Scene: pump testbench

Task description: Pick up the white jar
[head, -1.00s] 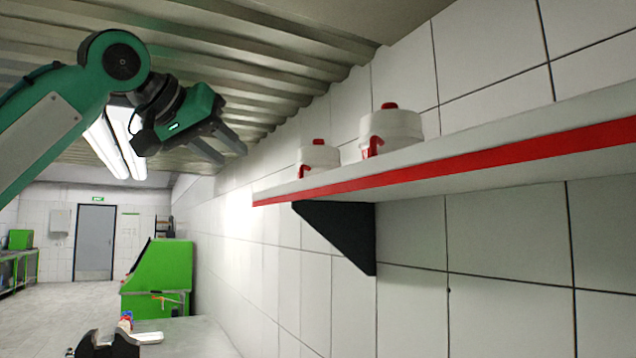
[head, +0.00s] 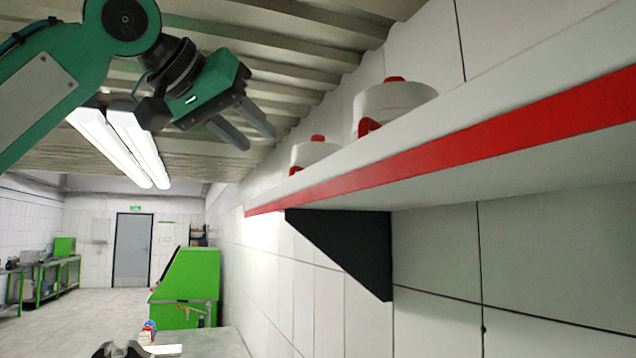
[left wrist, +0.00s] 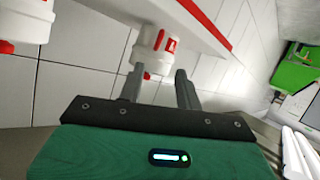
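Two white jars with red lids and red handles stand on a wall shelf in the head view. The nearer jar (head: 394,101) is the larger one in the picture, and the farther jar (head: 312,154) is to its left. The shelf edge hides their lower parts. My left gripper (head: 257,139) is open and empty, raised left of the farther jar and apart from it. In the left wrist view the farther jar (left wrist: 153,50) shows beyond the open fingers (left wrist: 160,85), and the nearer jar (left wrist: 25,24) is at the upper left.
The white shelf with a red front edge (head: 450,146) runs along the tiled wall on a black bracket (head: 350,245). A green machine (head: 186,285) stands below at the back.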

